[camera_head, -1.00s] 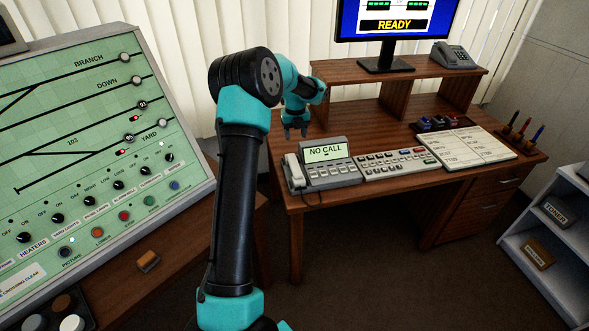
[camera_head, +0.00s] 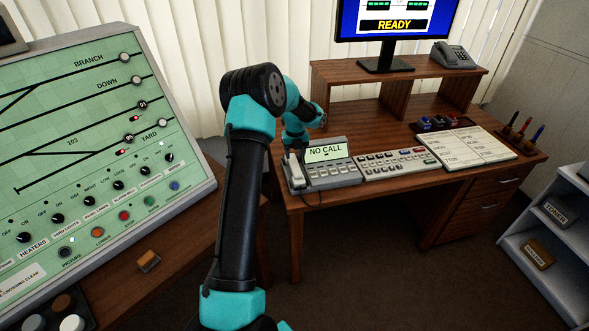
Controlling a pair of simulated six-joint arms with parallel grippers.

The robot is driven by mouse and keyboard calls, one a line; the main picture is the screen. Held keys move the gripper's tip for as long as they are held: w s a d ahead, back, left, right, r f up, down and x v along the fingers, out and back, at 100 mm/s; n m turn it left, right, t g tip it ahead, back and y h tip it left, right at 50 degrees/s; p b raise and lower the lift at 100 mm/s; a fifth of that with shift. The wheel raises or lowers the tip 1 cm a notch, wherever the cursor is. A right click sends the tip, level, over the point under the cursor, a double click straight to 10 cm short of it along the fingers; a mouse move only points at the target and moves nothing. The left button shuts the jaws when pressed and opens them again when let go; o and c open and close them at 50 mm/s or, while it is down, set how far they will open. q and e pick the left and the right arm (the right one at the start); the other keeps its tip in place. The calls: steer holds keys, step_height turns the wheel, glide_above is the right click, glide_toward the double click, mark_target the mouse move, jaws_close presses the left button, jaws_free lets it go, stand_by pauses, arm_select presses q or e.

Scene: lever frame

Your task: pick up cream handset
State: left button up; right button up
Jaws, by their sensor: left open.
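The cream handset (camera_head: 295,172) lies on the left side of the grey desk phone (camera_head: 332,175), whose screen reads NO CALL. The phone stands at the front left of the wooden desk. My left gripper (camera_head: 293,154) points down at the far end of the handset, with its fingers open. The fingertips are small here and partly overlap the handset's top end; I cannot tell whether they touch it. My right gripper is not in view.
A button keyboard (camera_head: 398,163) and a white chart board (camera_head: 466,147) lie right of the phone. A raised shelf (camera_head: 340,72) with a monitor (camera_head: 390,50) and a dark telephone (camera_head: 455,55) stands behind. A green control panel (camera_head: 90,150) fills the left.

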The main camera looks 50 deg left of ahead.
mark_target(295, 164)
arm_select(q)
steer(key=shift+f, duration=1.55)
steer(key=shift+a+f, duration=0.2)
steer(key=shift+f, duration=2.45)
steer(key=c, duration=0.8)
steer(key=shift+r, duration=0.15)
